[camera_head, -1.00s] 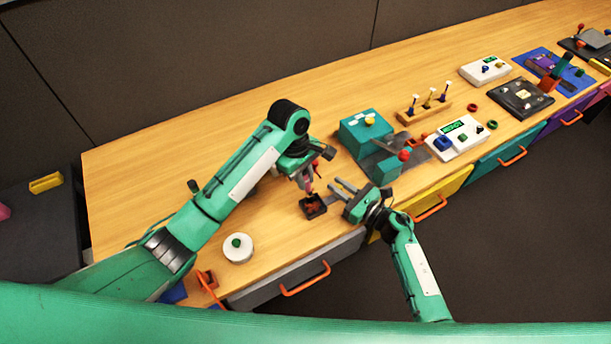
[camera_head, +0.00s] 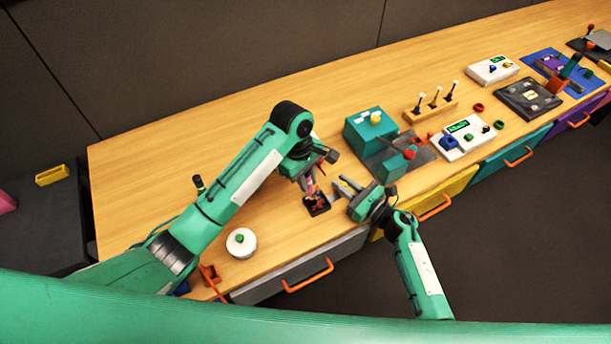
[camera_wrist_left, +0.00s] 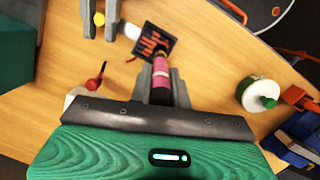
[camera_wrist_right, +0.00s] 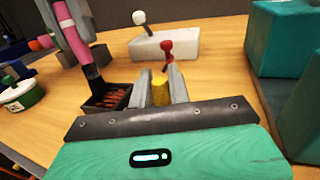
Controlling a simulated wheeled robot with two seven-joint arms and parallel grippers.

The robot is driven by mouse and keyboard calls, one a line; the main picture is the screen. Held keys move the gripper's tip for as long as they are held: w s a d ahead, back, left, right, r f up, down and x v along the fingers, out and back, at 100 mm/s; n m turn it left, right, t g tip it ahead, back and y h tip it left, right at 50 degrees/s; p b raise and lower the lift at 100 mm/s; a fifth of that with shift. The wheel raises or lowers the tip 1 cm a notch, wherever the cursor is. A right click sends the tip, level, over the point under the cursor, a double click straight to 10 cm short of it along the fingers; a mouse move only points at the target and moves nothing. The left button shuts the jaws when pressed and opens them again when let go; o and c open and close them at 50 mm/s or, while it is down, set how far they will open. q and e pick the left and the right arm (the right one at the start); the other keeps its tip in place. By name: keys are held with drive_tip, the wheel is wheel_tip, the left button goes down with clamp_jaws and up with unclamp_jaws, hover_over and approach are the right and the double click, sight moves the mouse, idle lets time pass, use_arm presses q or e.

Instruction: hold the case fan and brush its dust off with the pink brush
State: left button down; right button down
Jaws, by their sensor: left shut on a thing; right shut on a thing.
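The case fan (camera_head: 316,208) is a small dark square frame with orange-red inside, lying near the front of the wooden table. My left gripper (camera_wrist_left: 160,78) is shut on the pink brush (camera_wrist_left: 160,82), whose dark tip points down at the fan. The brush (camera_wrist_right: 72,32) tip is over or at the fan's edge in the right wrist view; contact is not clear. My right gripper (camera_wrist_right: 160,88) is shut on a small yellow piece (camera_wrist_right: 160,93), just right of the fan (camera_wrist_right: 108,97). I cannot tell whether that piece joins the fan.
A white round pot (camera_head: 241,245) with a green knob sits to the left. A teal machine (camera_head: 372,130) stands right, behind my right gripper. Clear table lies behind my left arm.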

use_arm(q)
drive_tip(key=shift+r, duration=3.95)
use_arm(e)
drive_tip(key=c, duration=1.2)
unclamp_jaws()
drive_tip(key=shift+c, duration=0.2)
drive_tip(key=v, duration=1.2)
